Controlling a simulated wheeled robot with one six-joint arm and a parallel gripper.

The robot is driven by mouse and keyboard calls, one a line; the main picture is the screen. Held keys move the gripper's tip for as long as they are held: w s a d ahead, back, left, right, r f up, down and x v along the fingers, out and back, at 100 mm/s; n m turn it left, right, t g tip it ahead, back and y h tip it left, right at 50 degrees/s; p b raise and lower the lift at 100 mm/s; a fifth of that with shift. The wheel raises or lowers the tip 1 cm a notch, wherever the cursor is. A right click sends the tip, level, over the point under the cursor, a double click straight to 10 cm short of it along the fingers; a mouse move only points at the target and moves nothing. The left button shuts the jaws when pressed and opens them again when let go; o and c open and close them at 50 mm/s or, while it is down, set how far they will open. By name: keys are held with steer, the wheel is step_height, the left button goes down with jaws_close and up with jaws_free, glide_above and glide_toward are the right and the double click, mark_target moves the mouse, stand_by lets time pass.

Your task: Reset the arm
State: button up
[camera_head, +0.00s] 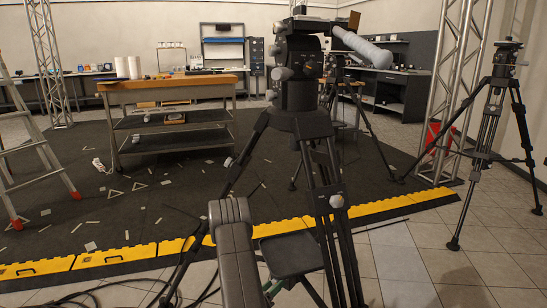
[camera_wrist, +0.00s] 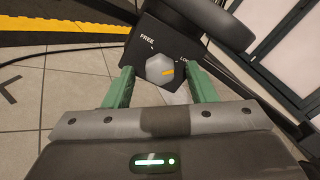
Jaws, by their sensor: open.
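In the wrist view my gripper (camera_wrist: 160,76) is open, with its two green fingers apart. A grey faceted knob (camera_wrist: 157,66) shows between the fingertips, with a visible gap on each side. A yellow mark on the knob points roughly right, below the partly cut-off word that starts "LO". The knob sits on a black plate (camera_wrist: 141,48) that also carries the word "FREE". In the head view my grey arm link stands at the lower middle, and my gripper is mostly hidden behind it.
A large black tripod (camera_head: 297,95) stands close in front of me. Another tripod (camera_head: 487,130) stands right. A yellow-edged dark floor mat (camera_head: 120,254) lies ahead, with a wooden-topped bench (camera_head: 170,85) and a ladder (camera_head: 25,150) beyond. Cables (camera_head: 90,296) lie at lower left.

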steer(key=p+v, duration=0.3)
steer(key=v, duration=1.1)
steer(key=w+d+n+p, duration=0.3)
steer(key=w+d+n, duration=0.6)
steer(key=n, duration=0.6)
steer(key=shift+w, duration=0.95)
steer(key=shift+r, duration=0.1)
stand_by(0.4)
